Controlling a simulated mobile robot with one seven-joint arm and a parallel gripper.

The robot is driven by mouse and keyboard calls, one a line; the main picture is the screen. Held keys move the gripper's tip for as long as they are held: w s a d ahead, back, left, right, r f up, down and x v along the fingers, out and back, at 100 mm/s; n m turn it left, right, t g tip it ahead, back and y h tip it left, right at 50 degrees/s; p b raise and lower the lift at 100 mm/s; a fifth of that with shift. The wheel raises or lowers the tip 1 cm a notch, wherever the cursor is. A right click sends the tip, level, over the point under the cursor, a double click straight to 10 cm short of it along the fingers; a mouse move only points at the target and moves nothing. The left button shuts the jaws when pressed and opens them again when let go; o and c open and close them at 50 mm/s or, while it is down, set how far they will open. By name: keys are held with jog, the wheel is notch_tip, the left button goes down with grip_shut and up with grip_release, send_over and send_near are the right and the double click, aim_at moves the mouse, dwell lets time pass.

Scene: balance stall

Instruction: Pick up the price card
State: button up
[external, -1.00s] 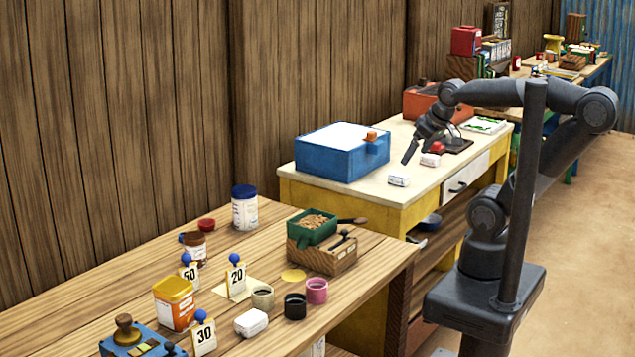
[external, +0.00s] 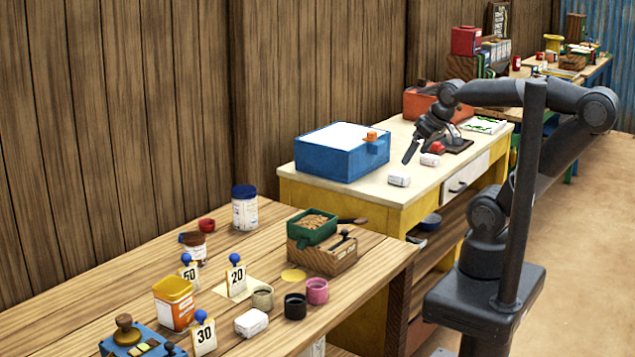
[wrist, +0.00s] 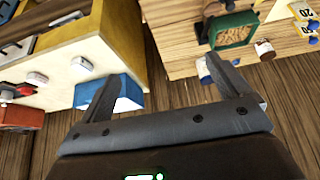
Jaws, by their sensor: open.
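Three price cards with blue ball tops stand on the wooden table at the lower left in the external view. They read 50 (external: 189,276), 20 (external: 236,281) and 30 (external: 204,336). At the upper right edge of the wrist view, part of a card (wrist: 302,11) shows. My gripper (external: 418,153) is above the yellow-sided counter, well away from the cards. In the wrist view my gripper (wrist: 165,88) has its two fingers spread with nothing between them.
A blue box (external: 338,157) and white packets (external: 398,180) are on the counter (external: 400,138). On the wooden table (external: 330,290), a green scoop box (external: 312,228), small cups (external: 295,306), a white block (external: 251,323) and an orange tin (external: 174,304) stand near the cards.

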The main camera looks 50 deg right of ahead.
jog(key=shift+c, duration=0.7)
